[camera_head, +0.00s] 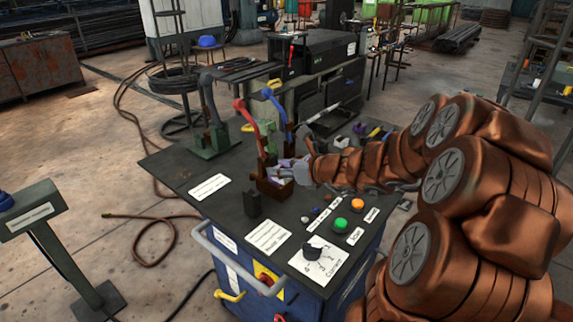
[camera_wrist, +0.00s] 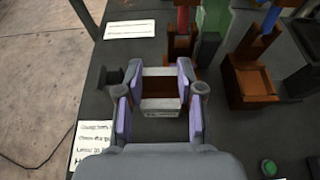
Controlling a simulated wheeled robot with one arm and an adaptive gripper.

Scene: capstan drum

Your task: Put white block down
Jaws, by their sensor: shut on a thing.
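My gripper (camera_wrist: 160,92) has lilac finger pads, and they are closed on the two sides of a white block (camera_wrist: 161,104) in the wrist view. The block has pale front and back parts with a dark brown area between them, and small print on its front face. In the head view my gripper (camera_head: 286,168) is over the middle of the dark console top (camera_head: 185,165), beside the foot of the red lever (camera_head: 247,117). There the fingers largely hide the block. I cannot tell whether the block touches the surface below.
A blue lever (camera_head: 274,103) and a green-based lever (camera_head: 212,130) stand behind. A small dark post (camera_head: 253,204) stands in front of my gripper. Green (camera_head: 341,224) and orange (camera_head: 357,204) buttons and a black knob (camera_head: 312,249) sit towards the front. The console's left part is mostly clear.

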